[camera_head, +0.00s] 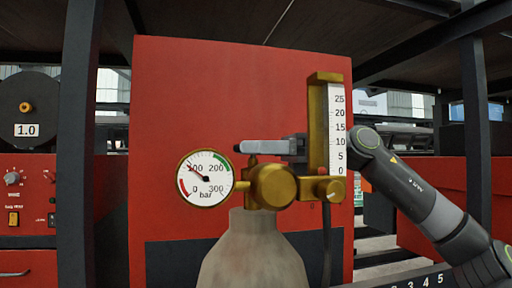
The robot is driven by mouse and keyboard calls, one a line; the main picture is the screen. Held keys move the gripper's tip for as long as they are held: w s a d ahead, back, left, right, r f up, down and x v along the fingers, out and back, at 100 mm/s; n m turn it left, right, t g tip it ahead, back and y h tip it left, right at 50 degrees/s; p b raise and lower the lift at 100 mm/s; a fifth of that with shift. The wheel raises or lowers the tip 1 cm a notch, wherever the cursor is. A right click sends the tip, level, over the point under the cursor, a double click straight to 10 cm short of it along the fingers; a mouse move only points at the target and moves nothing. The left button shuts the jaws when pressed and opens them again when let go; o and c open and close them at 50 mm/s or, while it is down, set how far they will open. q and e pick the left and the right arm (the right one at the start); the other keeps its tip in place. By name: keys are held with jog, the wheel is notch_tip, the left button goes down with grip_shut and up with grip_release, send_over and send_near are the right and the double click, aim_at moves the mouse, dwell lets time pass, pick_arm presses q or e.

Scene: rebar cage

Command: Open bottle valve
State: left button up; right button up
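A pale grey gas bottle (253,255) stands upright at the bottom middle. A brass regulator (272,187) sits on its neck. A round pressure gauge (205,178) is on its left, with the needle near 100 bar. A brass flow meter with a white scale (337,130) rises on its right. A small brass stem (252,160) shows above the regulator. My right gripper (250,147) lies level just above this stem, partly hidden behind the flow meter. I cannot tell whether it touches the stem or how far its fingers are apart. My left gripper is not in view.
A red cabinet (220,90) stands close behind the bottle. A dark post (78,150) is on the left, beside a red machine (27,195) with a wire spool (27,107). A dark hose (326,245) hangs below the flow meter. Dark beams cross overhead.

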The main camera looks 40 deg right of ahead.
jog(key=c, duration=0.7)
jog(key=shift+c, duration=0.2)
jog(key=shift+r, duration=0.1)
jog(key=n+g+y+p, duration=0.1)
jog(key=n+g+p, duration=0.1)
jog(key=g, duration=0.1)
jog(key=shift+w+r+y+p, duration=0.1)
jog(key=shift+r+y+p, duration=0.1)
jog(key=shift+y+p, duration=0.2)
jog(key=n+g+p, duration=0.3)
jog(key=g, duration=0.2)
jog(key=n+g+y+p, duration=0.1)
jog(key=n+g+p, duration=0.3)
jog(key=g, duration=0.2)
jog(key=shift+w, duration=0.2)
jog(key=n+g+p, duration=0.1)
jog(key=n+g, duration=0.1)
jog(key=g, duration=0.1)
jog(key=shift+n+h+p, duration=0.3)
jog(key=shift+h+p, duration=0.1)
jog(key=shift+f+n+g+h+p, duration=0.15)
jog(key=shift+n+g+h+p, duration=0.7)
jog(key=shift+g, duration=0.75)
jog(key=shift+n+b, duration=0.3)
jog(key=shift+n, duration=0.05)
